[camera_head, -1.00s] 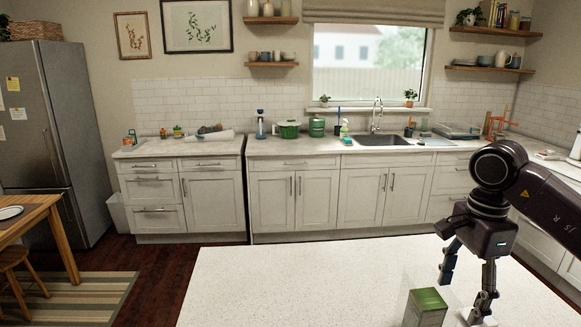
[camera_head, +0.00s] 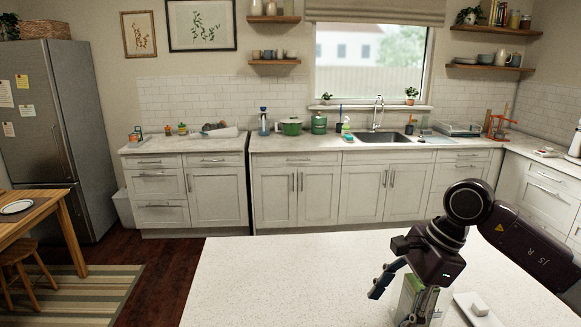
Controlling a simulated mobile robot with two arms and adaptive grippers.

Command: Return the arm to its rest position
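My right gripper (camera_head: 398,300) comes in from the right over the white counter (camera_head: 290,275). Its two fingers are spread apart. A green box (camera_head: 408,297) stands on the counter at the bottom of the head view, partly hidden by the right gripper. One finger is to the left of the box and the other overlaps it in the picture; I cannot tell whether they touch. My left gripper is not in view.
A small white tray (camera_head: 477,312) with a white piece on it lies right of the box. The counter's left part is clear. Across the floor stand white cabinets (camera_head: 295,195) with a sink (camera_head: 383,138), a fridge (camera_head: 50,135) and a wooden table (camera_head: 38,222).

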